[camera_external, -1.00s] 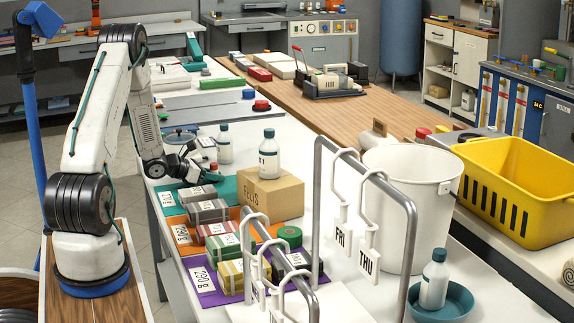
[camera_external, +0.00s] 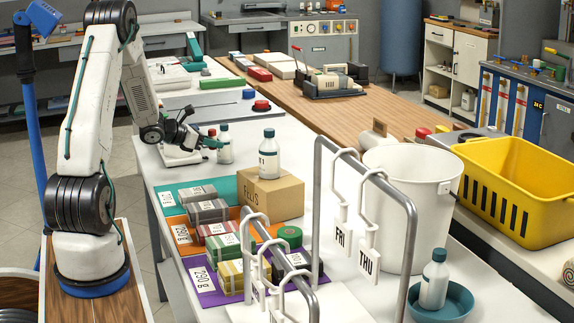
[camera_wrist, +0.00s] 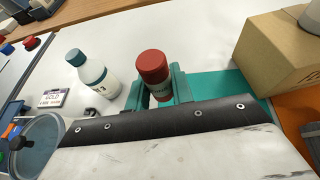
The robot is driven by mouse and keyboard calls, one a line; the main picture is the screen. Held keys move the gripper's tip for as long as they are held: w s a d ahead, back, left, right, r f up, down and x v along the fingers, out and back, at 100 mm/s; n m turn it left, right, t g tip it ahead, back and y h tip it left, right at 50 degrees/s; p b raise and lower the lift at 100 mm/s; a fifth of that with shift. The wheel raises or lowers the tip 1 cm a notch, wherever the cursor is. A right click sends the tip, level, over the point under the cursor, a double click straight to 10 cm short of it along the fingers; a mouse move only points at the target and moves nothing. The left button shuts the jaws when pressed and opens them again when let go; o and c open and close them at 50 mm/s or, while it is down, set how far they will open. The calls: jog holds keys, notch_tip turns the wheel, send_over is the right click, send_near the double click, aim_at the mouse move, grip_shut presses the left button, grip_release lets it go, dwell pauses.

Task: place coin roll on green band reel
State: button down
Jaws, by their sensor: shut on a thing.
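The coin roll is a short red cylinder (camera_wrist: 153,70) upright between the teal fingers of my gripper (camera_wrist: 160,88) in the wrist view. My gripper (camera_external: 212,141) is shut on it, and the roll (camera_external: 212,132) shows small and red there in the external view, above the white table near a bottle. The green band reel (camera_external: 290,236) is a round green disc at the right end of the orange mat, behind the striped bundles. It is well apart from my gripper, and I do not see it in the wrist view.
A cardboard box (camera_external: 268,195) with a white bottle (camera_external: 269,155) on it stands between my gripper and the reel. Another bottle (camera_external: 224,147) is close to my gripper. Folded bundles (camera_external: 208,212) lie on the mats. A metal rack with tags (camera_external: 343,238) and a white bucket (camera_external: 410,195) stand at right.

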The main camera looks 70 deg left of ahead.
notch_tip(320, 180, up, 19)
jog(key=m+g+h, duration=0.3)
jog(key=m+h, duration=0.5)
jog(key=h, duration=0.1)
send_over(290, 231)
notch_tip(290, 231, down, 17)
jog(key=shift+t, duration=0.3)
jog(key=shift+s+d+f, duration=0.1)
jog(key=shift+f, duration=4.6)
jog(key=shift+f, duration=0.15)
